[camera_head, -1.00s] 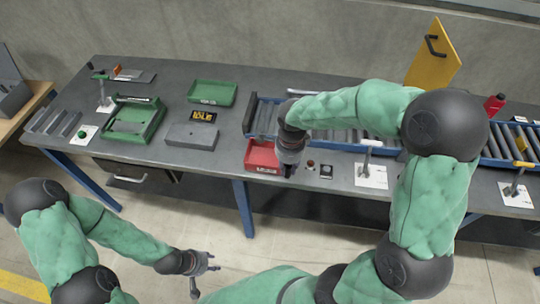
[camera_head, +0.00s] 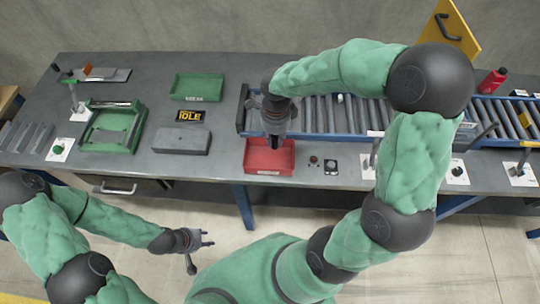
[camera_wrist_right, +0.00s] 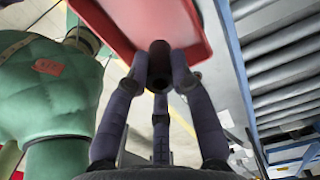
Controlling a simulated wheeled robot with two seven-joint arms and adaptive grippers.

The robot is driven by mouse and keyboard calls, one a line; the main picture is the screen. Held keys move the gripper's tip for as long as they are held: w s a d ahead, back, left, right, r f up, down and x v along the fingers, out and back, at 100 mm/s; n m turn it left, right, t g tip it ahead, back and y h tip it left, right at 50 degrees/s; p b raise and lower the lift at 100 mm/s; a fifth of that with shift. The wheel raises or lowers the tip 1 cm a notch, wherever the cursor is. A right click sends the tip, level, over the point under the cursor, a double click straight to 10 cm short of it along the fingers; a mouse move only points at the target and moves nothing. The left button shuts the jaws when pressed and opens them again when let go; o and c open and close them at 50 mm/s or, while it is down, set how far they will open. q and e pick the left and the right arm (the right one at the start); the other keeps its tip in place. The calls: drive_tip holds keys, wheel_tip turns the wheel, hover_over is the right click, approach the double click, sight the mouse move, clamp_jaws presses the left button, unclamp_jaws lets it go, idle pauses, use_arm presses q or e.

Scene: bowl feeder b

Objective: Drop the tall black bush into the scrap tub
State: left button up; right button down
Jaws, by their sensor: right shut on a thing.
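The red tub (camera_head: 283,169) sits at the front edge of the table, just left of the table's middle. It also shows in the right wrist view (camera_wrist_right: 200,50). My right gripper (camera_head: 274,142) points down over the back part of the tub. In the right wrist view, its fingers (camera_wrist_right: 160,78) are closed around a dark cylinder, the black bush (camera_wrist_right: 159,52), which is seen end-on against the red tub. The bush's full height is hidden. My left gripper (camera_head: 205,240) is in front of the table, low and empty, with its fingers apart.
A roller conveyor (camera_head: 320,115) runs behind and right of the tub. Small dark round parts (camera_head: 313,160) lie just right of the tub.

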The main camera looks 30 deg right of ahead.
drive_tip(key=f+b, duration=0.1)
drive_tip(key=f, duration=0.2)
drive_tip(key=shift+w+f+b, duration=0.2)
drive_tip(key=shift+b, duration=0.1)
drive_tip(key=shift+f+b, duration=0.35)
drive_tip(key=shift+f, duration=0.4)
drive_tip(key=c, duration=1)
unclamp_jaws()
wheel_tip(320, 180, up, 12)
drive_tip(key=shift+r, duration=0.1)
drive_tip(key=shift+s, duration=0.1)
